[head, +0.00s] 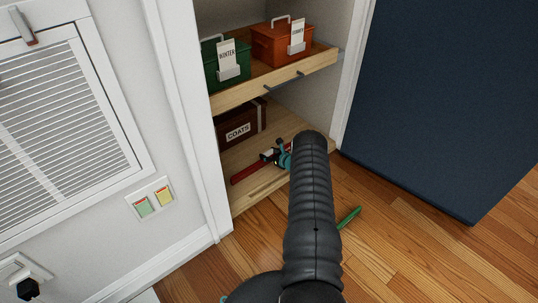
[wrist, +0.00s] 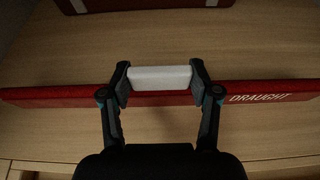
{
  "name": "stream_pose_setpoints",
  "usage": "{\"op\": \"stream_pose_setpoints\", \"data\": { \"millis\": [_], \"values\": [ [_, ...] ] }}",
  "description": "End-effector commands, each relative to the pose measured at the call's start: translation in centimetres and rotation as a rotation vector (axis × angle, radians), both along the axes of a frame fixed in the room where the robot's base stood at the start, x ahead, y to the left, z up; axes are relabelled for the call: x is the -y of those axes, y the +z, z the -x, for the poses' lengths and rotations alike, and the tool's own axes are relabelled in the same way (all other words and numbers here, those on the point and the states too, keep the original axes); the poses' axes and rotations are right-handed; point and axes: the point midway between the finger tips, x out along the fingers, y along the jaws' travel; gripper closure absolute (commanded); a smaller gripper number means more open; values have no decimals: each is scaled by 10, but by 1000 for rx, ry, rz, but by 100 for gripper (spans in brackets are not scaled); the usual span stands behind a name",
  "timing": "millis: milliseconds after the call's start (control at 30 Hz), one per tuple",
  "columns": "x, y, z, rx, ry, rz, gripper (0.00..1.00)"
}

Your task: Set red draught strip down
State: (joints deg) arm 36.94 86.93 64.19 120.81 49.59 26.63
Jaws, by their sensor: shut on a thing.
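The red draught strip (wrist: 60,98) is a long red bar with white "DRAUGHT" lettering and a white grip block (wrist: 160,78) at its middle. My gripper (wrist: 160,73) is shut on that block, one finger at each end. In the head view the strip (head: 246,173) lies along the lower wooden board (head: 258,189) of the closet, near its front edge. I cannot tell whether it touches the board or hangs just above it. My arm hides its right part in the head view.
A dark red "COATS" box (head: 233,133) stands behind the strip. A green object (head: 349,217) lies on the floor beside my arm. A navy panel (head: 450,100) stands right.

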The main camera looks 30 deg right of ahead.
Motion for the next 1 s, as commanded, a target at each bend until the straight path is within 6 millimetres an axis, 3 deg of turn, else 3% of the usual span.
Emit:
{"op": "stream_pose_setpoints", "data": {
  "millis": [267,300,400,833,1000],
  "values": [
    [0,-3,0,1,0,0,79],
    [0,-3,0,0,0,0,36],
    [0,-2,0,0,0,0,14],
    [0,4,0,0,0,0,14],
    [5,11,20,0,-3,-1,14]
  ]
}}
